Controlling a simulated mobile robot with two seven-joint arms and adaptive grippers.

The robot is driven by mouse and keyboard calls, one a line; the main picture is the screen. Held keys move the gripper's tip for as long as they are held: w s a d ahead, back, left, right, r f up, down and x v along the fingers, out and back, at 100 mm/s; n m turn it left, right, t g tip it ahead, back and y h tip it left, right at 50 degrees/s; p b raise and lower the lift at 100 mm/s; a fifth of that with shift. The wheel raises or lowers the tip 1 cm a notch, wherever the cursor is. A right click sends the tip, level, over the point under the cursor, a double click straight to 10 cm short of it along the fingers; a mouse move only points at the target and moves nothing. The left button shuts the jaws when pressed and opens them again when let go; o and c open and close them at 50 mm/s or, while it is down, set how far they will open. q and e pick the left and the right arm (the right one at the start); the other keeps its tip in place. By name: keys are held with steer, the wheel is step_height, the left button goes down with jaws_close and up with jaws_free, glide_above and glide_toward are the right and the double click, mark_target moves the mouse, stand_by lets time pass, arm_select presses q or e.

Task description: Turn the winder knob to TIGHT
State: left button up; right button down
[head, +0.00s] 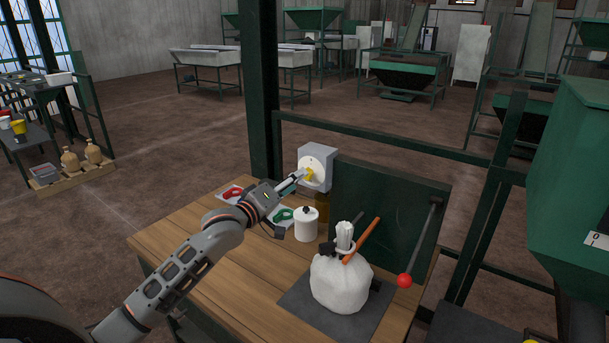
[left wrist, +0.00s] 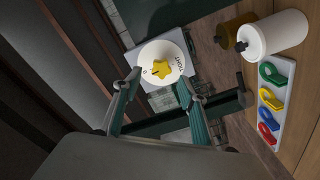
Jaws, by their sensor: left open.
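The winder knob (head: 310,174) is a yellow star-shaped knob on a round white dial, on the front of a grey box (head: 317,152) by the green post. In the left wrist view the knob (left wrist: 162,69) sits at the dial's middle. Small dark lettering is on the dial's right side; I cannot read the knob's setting surely. My left gripper (head: 299,177) is close in front of the dial. In the left wrist view its fingers (left wrist: 159,88) are spread apart and empty, with the knob showing beyond and between them. My right gripper is not in view.
A white jar (head: 306,225) stands on the wooden table (head: 215,258) below the dial. A tied white bag (head: 341,283) with an orange rod (head: 362,240) stands on a dark mat. A red-ended lever (head: 405,280) is at the right. Coloured clips (left wrist: 268,98) lie on a white board.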

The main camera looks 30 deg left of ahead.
arm_select(q)
steer(key=shift+w+d+f, duration=0.1)
steer(key=shift+w+d, duration=0.1)
steer(key=shift+w, duration=1)
steer(key=shift+w+d+f, duration=0.1)
steer(key=shift+w+d, duration=0.05)
steer(key=shift+w, duration=1.05)
steer(key=shift+r, duration=0.1)
steer(key=c, duration=1.1)
